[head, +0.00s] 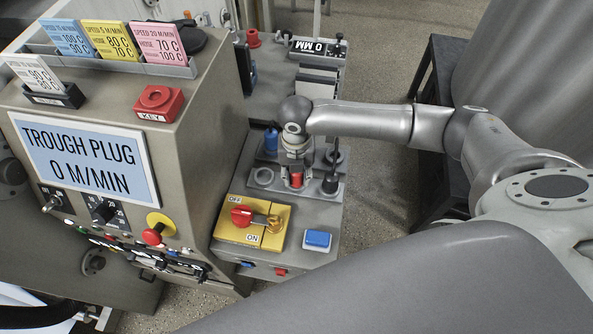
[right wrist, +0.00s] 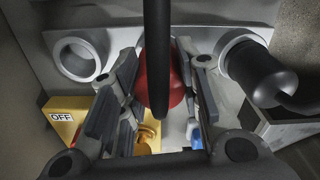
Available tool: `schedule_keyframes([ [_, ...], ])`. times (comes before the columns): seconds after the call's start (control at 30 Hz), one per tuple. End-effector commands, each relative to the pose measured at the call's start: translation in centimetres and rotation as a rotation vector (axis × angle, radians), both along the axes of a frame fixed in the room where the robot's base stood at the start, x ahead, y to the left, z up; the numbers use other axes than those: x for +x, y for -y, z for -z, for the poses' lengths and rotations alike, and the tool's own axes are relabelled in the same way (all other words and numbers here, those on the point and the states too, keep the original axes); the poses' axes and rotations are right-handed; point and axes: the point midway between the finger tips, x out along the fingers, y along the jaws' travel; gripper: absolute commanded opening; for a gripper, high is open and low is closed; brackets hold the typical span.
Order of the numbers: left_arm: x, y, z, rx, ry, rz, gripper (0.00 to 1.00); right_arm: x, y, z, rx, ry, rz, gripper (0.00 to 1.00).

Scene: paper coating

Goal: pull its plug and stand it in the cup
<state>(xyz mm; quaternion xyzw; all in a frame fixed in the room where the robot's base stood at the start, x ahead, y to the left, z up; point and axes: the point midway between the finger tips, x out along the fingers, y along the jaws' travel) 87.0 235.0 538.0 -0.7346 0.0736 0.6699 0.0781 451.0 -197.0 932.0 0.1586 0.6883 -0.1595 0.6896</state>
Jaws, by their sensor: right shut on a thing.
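A red plug (head: 296,180) stands in the grey holder plate (head: 264,191) on the bench. My right gripper (head: 296,166) points down over it and is shut on it. In the right wrist view the red plug (right wrist: 171,85) shows between the two fingers (right wrist: 156,75), partly hidden by a dark rod. An empty grey ring-shaped cup (head: 263,176) is just left of the plug; it also shows in the right wrist view (right wrist: 62,57). The plug's lower end is hidden. My left gripper is not in view.
A black-handled piece (head: 331,184) sits in a ring close on the right. A blue plug (head: 271,140) stands behind left. In front are a yellow switch plate (head: 231,232) and a blue button (head: 318,239). A display (head: 84,160) reads TROUGH PLUG, 0 M/MIN.

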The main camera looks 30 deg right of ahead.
Motion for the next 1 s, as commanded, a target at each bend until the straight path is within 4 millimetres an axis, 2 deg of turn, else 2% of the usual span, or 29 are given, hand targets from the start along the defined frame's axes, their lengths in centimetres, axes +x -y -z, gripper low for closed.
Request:
schedule_keyframes([
  [0.17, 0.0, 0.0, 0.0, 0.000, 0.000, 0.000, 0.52, 0.0, 0.0, 0.0, 0.000, 0.000, 0.000, 0.06],
  [0.2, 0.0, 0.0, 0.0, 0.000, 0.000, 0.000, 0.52, 0.0, 0.0, 0.0, 0.000, 0.000, 0.000, 0.33],
  [0.4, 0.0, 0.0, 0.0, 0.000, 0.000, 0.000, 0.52, 0.0, 0.0, 0.0, 0.000, 0.000, 0.000, 0.57],
  [0.77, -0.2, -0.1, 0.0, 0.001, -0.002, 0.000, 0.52, 0.0, 0.0, -0.4, 0.000, 0.001, 0.000, 0.57],
  [0.87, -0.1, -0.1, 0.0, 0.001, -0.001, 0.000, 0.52, 0.2, 0.0, -1.5, 0.002, 0.004, 0.000, 0.57],
  [1.0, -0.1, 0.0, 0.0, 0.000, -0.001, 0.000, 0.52, 0.2, 0.0, -4.3, 0.001, 0.006, -0.001, 0.57],
])
